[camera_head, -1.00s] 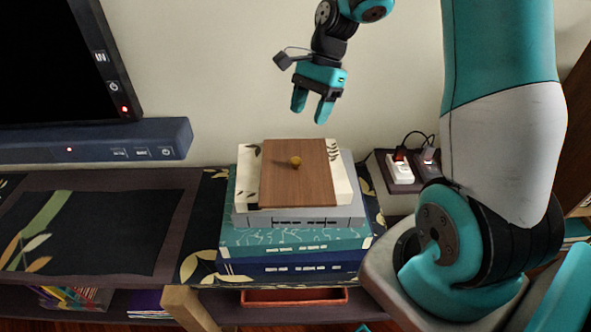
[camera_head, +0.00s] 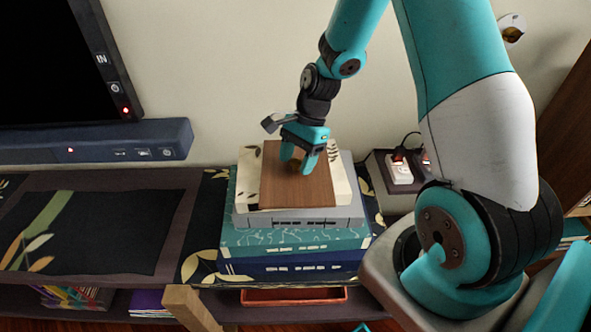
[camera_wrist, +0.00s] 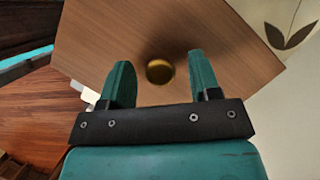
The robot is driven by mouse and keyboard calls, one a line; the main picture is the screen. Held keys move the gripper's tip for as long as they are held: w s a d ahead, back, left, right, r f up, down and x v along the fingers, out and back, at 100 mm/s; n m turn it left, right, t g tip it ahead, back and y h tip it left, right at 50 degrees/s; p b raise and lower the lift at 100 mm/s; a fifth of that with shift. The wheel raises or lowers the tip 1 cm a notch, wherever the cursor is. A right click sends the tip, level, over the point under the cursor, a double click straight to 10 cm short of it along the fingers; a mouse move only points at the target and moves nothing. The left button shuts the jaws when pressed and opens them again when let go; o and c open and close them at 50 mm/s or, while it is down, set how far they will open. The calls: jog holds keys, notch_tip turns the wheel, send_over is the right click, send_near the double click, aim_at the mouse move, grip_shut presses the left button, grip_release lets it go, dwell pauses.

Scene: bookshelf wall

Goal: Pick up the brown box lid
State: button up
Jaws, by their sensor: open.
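The brown box lid (camera_head: 296,186) is a flat wooden-looking square with a small round gold knob. It lies on a cream leaf-patterned box (camera_head: 341,183) on top of a stack of books. In the wrist view the lid (camera_wrist: 190,35) fills much of the picture, with the knob (camera_wrist: 160,71) near the middle. My gripper (camera_head: 298,168) is open and points down over the lid. In the wrist view its two fingers (camera_wrist: 160,80) stand either side of the knob, with a gap on each side. In the head view the fingers mostly hide the knob.
Beneath the box are a grey item (camera_head: 300,216) and teal and blue books (camera_head: 290,266). A power strip with plugs (camera_head: 399,172) stands to the right. A dark soundbar (camera_head: 95,141) and a screen (camera_head: 60,65) are at the left. The wall is close behind.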

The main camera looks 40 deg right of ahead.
jog(key=shift+c, duration=0.2)
grip_shut()
